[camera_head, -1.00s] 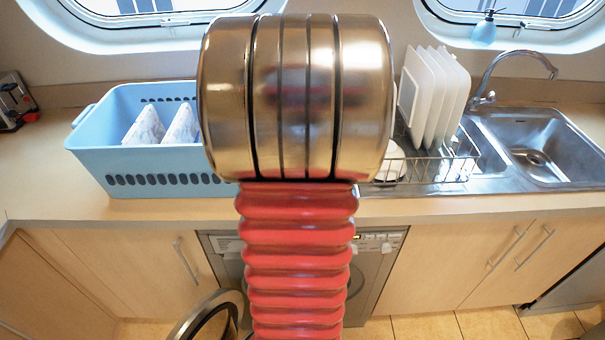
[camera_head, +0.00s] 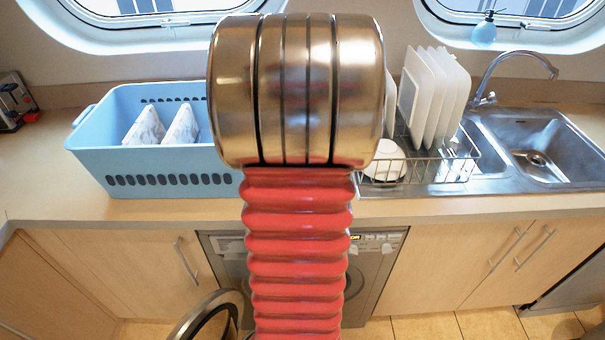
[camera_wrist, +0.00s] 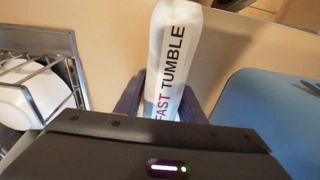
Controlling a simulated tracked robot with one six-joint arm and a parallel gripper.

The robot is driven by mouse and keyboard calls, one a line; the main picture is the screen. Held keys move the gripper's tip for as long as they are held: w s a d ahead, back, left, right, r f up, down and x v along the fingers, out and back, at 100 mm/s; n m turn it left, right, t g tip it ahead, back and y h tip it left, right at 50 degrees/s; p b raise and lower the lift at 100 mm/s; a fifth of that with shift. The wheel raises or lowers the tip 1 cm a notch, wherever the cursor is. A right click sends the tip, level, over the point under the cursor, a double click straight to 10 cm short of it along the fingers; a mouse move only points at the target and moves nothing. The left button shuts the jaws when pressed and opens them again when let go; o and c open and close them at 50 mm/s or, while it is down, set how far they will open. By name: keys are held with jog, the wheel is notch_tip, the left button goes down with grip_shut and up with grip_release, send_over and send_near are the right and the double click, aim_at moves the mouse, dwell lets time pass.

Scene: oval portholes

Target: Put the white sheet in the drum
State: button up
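In the wrist view, a long white item (camera_wrist: 170,45) with "FAST TUMBLE" lettering lies between the two dark fingers of my gripper (camera_wrist: 162,103). The fingers are close at its sides; I cannot tell if they press on it, or if it is the white sheet. Two white patterned folded pieces (camera_head: 163,125) stand in the blue basket (camera_head: 170,159) on the counter. The grey washing machine (camera_head: 379,262) is under the counter, its round door (camera_head: 208,318) swung open at the lower left. My gripper is hidden in the head view.
A wire dish rack (camera_head: 440,165) with white plates (camera_head: 432,95) and a cup (camera_head: 385,160) stands right of my arm. The steel sink (camera_head: 545,150) and tap are farther right. The counter's front strip left of my arm is clear.

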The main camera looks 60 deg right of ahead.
jog(key=o, duration=0.4)
jog(key=shift+o, duration=0.2)
jog(key=shift+r, duration=0.15)
jog(key=r, duration=0.8)
jog(key=a+r, duration=0.1)
jog(key=r, duration=0.2)
jog(key=shift+s+a+r, duration=0.1)
jog(key=shift+s+r, duration=0.25)
jog(key=shift+r, duration=0.05)
jog(key=shift+s, duration=0.1)
